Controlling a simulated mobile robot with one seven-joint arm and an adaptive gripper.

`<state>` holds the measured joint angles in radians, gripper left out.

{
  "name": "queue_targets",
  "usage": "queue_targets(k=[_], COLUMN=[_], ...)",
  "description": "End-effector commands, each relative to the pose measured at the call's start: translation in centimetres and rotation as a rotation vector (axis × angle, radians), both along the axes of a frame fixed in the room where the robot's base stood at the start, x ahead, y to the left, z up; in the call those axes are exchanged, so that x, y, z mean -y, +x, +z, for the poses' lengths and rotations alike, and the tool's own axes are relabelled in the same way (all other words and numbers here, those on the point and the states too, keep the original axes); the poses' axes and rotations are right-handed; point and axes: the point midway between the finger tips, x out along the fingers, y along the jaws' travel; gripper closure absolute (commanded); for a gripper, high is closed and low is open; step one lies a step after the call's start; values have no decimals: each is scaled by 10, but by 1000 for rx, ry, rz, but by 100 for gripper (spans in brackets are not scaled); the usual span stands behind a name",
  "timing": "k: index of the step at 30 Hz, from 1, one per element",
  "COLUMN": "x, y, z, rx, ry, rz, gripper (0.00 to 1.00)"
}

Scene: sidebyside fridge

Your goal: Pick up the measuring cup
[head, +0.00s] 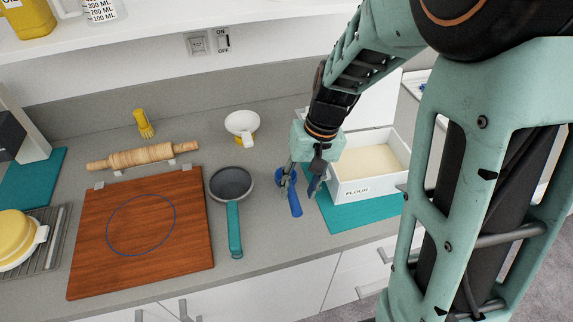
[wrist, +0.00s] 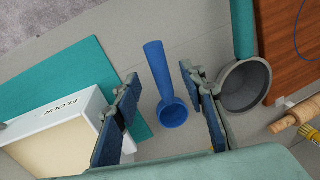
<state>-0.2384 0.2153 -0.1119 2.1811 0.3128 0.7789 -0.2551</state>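The blue measuring cup (head: 295,204), with a round bowl and a long handle, lies on the grey counter between the grey pan and the flour box. In the wrist view the cup (wrist: 158,75) sits between my two open fingers, handle pointing up in the picture, with gaps on both sides. My gripper (head: 302,187) is open above the cup and partly hides it in the head view. The wrist view shows my gripper (wrist: 160,78) empty, its fingers apart from the cup. The exact height above the counter is hard to tell.
The white flour box (head: 372,185) stands on a teal mat (head: 345,218) to the right. A grey pan (head: 232,184) with a teal handle lies left. Further left are a wooden board (head: 185,245) and a rolling pin (head: 150,156). A white-and-yellow cup (head: 242,124) stands behind.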

Motion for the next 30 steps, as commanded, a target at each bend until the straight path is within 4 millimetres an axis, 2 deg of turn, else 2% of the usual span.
queue_targets(k=[7, 15, 25, 30], x=[-3, -9, -10, -10], y=[-2, -3, -2, -2], z=[-19, -53, -60, -60], rx=[-3, -2, 3, 2], ry=[-1, 0, 0, 0], rz=[-1, -1, -1, -1], gripper=[62, 62, 62, 79])
